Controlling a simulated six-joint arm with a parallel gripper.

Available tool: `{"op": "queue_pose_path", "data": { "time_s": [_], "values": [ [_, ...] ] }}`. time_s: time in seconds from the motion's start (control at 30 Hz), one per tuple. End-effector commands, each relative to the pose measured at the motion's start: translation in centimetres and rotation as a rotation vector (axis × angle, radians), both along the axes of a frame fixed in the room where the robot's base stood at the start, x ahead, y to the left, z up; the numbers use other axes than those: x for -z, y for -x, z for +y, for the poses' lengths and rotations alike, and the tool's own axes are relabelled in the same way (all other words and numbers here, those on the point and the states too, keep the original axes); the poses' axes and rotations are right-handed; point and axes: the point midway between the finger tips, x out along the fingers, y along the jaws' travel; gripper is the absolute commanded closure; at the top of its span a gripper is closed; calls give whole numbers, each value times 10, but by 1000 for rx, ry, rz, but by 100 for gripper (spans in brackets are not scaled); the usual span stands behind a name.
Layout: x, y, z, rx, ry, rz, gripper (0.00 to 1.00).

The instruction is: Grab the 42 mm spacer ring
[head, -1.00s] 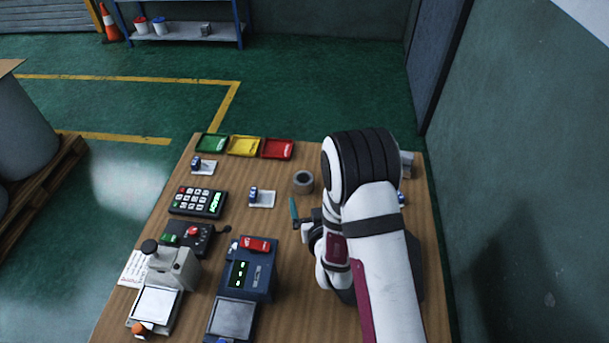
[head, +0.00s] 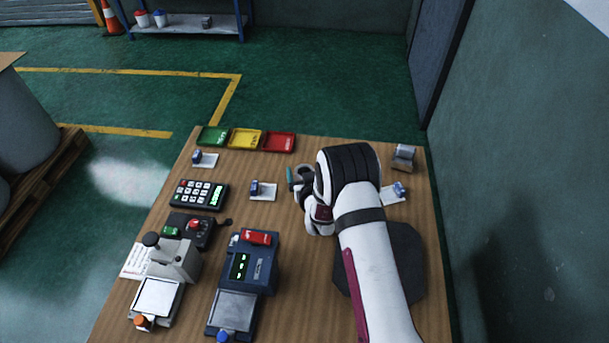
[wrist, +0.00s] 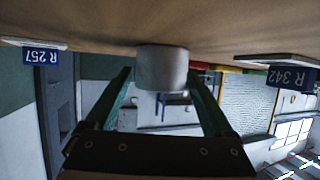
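A grey ring (wrist: 162,68) sits on the wooden table top, seen upside down in the wrist view, between the tips of my gripper's two teal fingers (wrist: 160,76). The fingers are apart, with a small gap on each side of the ring. In the head view my gripper (head: 301,178) is low over the table, and the ring is mostly hidden behind it and my arm. The ring's size cannot be read in these frames.
Blue-tagged white cards lie around: one left of my gripper (head: 263,191), one to its right (head: 394,195). Green, yellow and red trays (head: 245,139) line the back edge. A keypad (head: 199,194) and blue device (head: 252,262) are left.

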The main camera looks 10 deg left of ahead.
Motion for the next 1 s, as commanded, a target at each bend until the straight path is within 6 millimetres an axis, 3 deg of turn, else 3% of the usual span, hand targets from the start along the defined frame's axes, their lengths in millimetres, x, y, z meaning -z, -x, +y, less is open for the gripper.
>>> {"op": "queue_pose_path", "data": {
  "time_s": [0.07, 0.43, 0.77, 1.0],
  "values": [
    [0, 0, 0, 0, 0, 0, 29],
    [0, 0, 0, 0, 0, 0, 95],
    [-7, 0, 0, 0, -1, -2, 96],
    [-46, 0, -6, 3, -1, -3, 96]
  ]
}}
